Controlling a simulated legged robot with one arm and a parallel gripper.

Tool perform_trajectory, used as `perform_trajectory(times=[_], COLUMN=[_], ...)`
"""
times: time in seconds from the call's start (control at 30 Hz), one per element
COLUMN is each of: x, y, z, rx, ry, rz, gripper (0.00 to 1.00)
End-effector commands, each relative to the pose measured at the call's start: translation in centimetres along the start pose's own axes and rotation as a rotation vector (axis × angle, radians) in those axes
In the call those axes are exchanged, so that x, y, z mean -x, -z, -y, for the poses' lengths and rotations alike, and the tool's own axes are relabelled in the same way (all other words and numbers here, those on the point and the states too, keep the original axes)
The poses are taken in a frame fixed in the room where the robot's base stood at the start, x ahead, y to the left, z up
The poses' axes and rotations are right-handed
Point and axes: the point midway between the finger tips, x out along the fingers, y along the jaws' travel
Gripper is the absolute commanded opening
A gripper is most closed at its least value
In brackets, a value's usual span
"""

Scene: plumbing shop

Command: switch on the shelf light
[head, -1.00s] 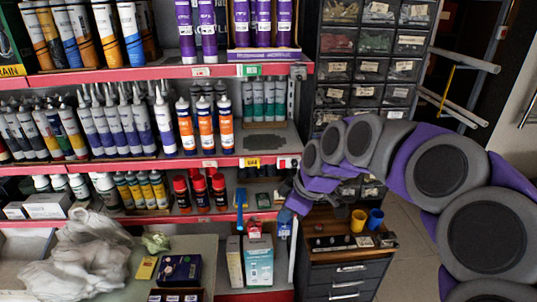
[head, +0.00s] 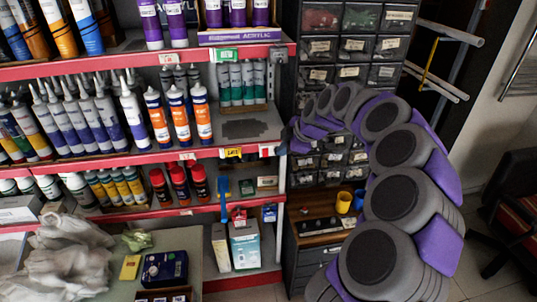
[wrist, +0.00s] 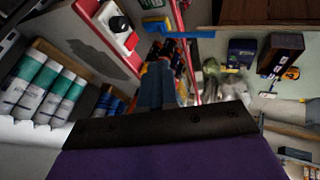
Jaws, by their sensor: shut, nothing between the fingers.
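A small white switch box (head: 268,151) sits on the red front edge of the middle shelf, near its right end. In the wrist view the white switch box (wrist: 124,33) shows a red part and a round black part, at the upper left. My gripper (head: 291,137) is just right of the switch box in the head view, by the shelf's end post. In the wrist view the fingertips of my gripper (wrist: 158,72) are together and empty, below the switch box and apart from it in the picture. The shelf lamp itself cannot be made out.
The middle shelf (head: 240,128) holds tubes and bottles left of the switch. A blue-handled brush (head: 224,195) hangs below it. A drawer cabinet (head: 345,75) stands right behind my arm. A wooden-topped cabinet (head: 315,228) with a yellow cup (head: 343,202) is below.

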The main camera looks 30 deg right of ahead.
Motion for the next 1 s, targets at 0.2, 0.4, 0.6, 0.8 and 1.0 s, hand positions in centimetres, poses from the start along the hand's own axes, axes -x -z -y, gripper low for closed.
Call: perform_trajectory(times=[0.2, 0.4, 0.6, 0.8, 1.0], x=[-2.2, -6.0, -9.9, -11.1, -11.7], y=[-0.2, -0.1, 0.0, -0.2, -0.3], z=[0.0, 0.1, 0.1, -1.5, -2.8], rx=[-0.003, -0.002, 0.000, -0.002, -0.004], ry=[0.002, 0.005, 0.001, 0.001, -0.002], rz=[0.000, 0.000, 0.001, 0.001, 0.000], gripper=[0.00, 0.00, 0.00, 0.00, 0.00])
